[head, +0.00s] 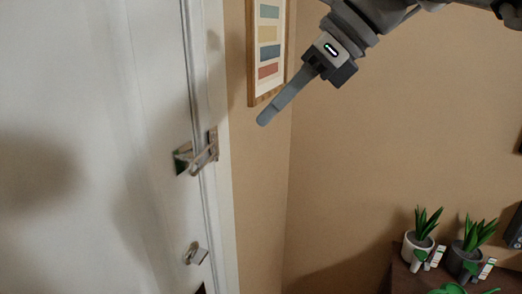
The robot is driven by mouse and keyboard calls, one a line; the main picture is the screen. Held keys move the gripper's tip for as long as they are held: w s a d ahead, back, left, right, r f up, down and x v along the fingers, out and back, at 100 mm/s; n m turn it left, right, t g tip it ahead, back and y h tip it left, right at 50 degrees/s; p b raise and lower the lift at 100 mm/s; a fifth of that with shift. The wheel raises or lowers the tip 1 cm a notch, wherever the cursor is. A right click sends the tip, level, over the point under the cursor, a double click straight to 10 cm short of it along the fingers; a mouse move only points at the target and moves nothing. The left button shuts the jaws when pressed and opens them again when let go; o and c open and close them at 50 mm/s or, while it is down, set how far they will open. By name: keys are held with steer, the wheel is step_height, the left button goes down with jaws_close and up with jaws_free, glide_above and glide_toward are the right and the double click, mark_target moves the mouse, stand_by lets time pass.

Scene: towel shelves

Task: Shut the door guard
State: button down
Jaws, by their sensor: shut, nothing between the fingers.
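The door guard (204,158) is a small metal swing bar fitted where the white door (90,150) meets its frame. Its bar appears to reach from the frame-side plate across the gap towards a dark plate (183,158) on the door. I cannot tell exactly how the two parts engage. My gripper (264,120) is shut and empty, pointing down and left. It shows in front of the tan wall, up and to the right of the guard, apart from it.
A metal door knob or latch (196,254) sits below the guard. A framed picture (268,45) hangs on the wall behind my gripper. Potted plants (420,240) stand on a dark cabinet (403,280) at lower right. The wall between is clear.

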glide_toward(198, 171)
step_height(198, 171, down, 2)
steer(key=a, duration=0.1)
steer(key=w+a+f, duration=0.1)
steer(key=shift+a, duration=0.3)
steer(key=shift+w+a+f, duration=0.1)
steer(key=shift+a+f, duration=0.05)
steer(key=shift+a, duration=0.3)
steer(key=shift+a+p, duration=0.1)
steer(key=shift+p, duration=0.2)
